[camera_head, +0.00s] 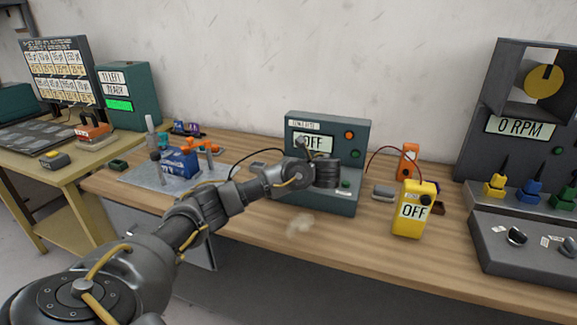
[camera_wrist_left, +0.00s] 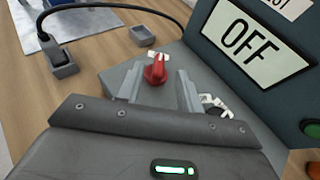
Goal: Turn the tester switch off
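A teal box (camera_head: 358,150) with a screen reading OFF (camera_head: 313,142) stands on the wooden bench in the head view. The OFF screen also fills the upper right of the left wrist view (camera_wrist_left: 250,42). A red rotary knob (camera_wrist_left: 155,70) sits on the box's grey ledge. My left gripper (camera_head: 322,172) is in front of the box and hides part of it. In the left wrist view its two fingers (camera_wrist_left: 158,84) are apart, with the red knob between their tips. I cannot tell whether they touch it. My right gripper is in neither view.
A yellow handheld meter (camera_head: 413,212) reading OFF stands to the right, before an orange block (camera_head: 409,160). A dark RPM machine (camera_head: 510,150) stands far right. A blue device (camera_head: 180,162) sits on a metal plate at left. The bench's front edge is mostly clear.

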